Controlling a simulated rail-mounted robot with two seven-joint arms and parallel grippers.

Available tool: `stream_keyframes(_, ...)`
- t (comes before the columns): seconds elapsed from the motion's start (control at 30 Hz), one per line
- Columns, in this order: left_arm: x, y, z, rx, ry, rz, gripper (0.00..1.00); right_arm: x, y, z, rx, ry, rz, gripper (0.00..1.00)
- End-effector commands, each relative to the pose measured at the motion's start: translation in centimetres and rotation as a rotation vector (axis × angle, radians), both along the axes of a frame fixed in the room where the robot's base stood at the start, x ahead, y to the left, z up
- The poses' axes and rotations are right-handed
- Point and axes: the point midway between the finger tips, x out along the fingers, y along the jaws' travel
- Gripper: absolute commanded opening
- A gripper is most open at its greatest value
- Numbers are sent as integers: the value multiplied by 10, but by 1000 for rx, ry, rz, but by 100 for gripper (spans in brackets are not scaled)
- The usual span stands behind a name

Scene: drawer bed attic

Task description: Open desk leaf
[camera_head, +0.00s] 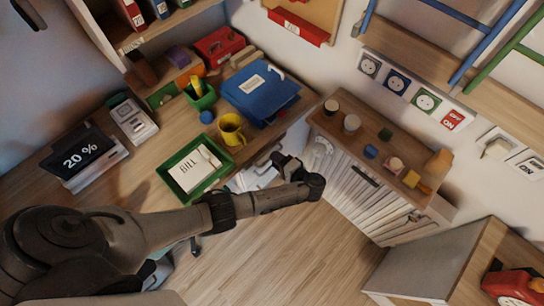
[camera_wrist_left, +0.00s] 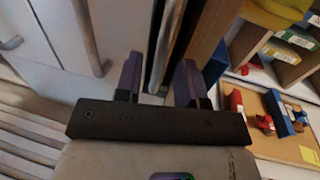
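The wooden desk (camera_head: 135,180) fills the left and middle of the head view. I cannot make out for certain which part is its leaf. My left gripper (camera_head: 284,162) is at the desk's right front edge, beside the low slatted cabinet. In the left wrist view, the fingers of my left gripper (camera_wrist_left: 159,82) stand apart, one on each side of a pale bar-like edge (camera_wrist_left: 163,45). I cannot tell whether they touch it. My arm hides part of the desk front and the floor. My right gripper is in neither view.
On the desk are a green tray (camera_head: 168,177) with a bill, a yellow mug (camera_head: 231,130), a blue folder (camera_head: 262,92) and a tablet (camera_head: 84,158). The low cabinet (camera_head: 350,194) bears cups and blocks. A grey-sided unit (camera_head: 425,262) stands at lower right. Wooden floor (camera_head: 290,255) between is clear.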

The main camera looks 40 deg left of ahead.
Motion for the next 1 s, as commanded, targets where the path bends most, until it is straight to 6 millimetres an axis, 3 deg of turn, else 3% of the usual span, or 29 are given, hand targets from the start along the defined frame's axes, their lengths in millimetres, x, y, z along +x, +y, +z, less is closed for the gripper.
stream_keyframes(0.23,1,21,-5,1,0,1,36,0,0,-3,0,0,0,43)
stream_keyframes(0.67,1,26,-5,-1,0,0,35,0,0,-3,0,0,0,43)
stream_keyframes(1.0,1,25,-5,0,0,0,3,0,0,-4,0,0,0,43)
